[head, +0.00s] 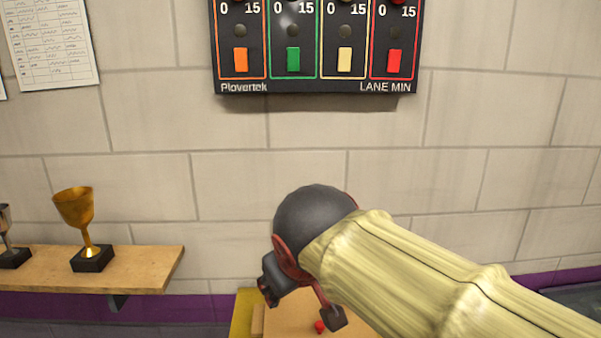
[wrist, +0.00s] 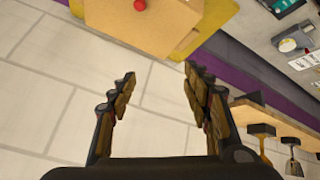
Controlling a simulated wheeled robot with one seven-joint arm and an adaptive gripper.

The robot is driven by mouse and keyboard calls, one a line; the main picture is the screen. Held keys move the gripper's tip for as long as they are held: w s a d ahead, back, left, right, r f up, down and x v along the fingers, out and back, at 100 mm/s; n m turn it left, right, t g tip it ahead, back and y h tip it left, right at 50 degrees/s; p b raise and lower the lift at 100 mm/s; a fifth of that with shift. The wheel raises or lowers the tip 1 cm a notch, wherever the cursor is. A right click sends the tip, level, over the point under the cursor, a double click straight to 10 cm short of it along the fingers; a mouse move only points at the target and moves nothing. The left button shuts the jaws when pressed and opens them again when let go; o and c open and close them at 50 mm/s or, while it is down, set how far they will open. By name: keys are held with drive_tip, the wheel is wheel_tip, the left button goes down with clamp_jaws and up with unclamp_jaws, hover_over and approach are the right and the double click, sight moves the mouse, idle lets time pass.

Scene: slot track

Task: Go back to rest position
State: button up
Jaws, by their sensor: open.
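My gripper shows in the wrist view (wrist: 158,85) with its two fingers spread apart and nothing between them. Pale block wall is behind the fingers in that view. In the head view my arm comes in from the lower right in a cream sleeve, and my gripper (head: 300,295) hangs in front of the wall, above a wooden surface. The fingertips are partly hidden by the wrist in the head view.
A lane panel (head: 318,88) with coloured switches hangs on the wall. A gold trophy (head: 80,222) stands on a wooden shelf (head: 150,268) at left. Below my gripper is a wooden board (head: 285,325) with a red knob (head: 319,326); it also shows in the wrist view (wrist: 140,5).

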drive_tip(key=s+d+f+m+g+b, duration=0.1)
drive_tip(key=s+d+f+m+b, duration=0.2)
drive_tip(key=s+d+f, duration=0.5)
drive_tip(key=s+d+f+m+h+b, duration=0.1)
drive_tip(key=s+d+f+m+b, duration=0.2)
drive_tip(key=s+d+f, duration=0.5)
drive_tip(key=d+f, duration=0.4)
drive_tip(key=f, duration=0.3)
drive_tip(key=shift+d+f+m+g+h+b, duration=0.25)
drive_tip(key=shift+d+m+g+h+b, duration=0.05)
drive_tip(key=shift+d+m+g, duration=0.1)
drive_tip(key=shift+r, duration=0.1)
drive_tip(key=shift+c, duration=0.6)
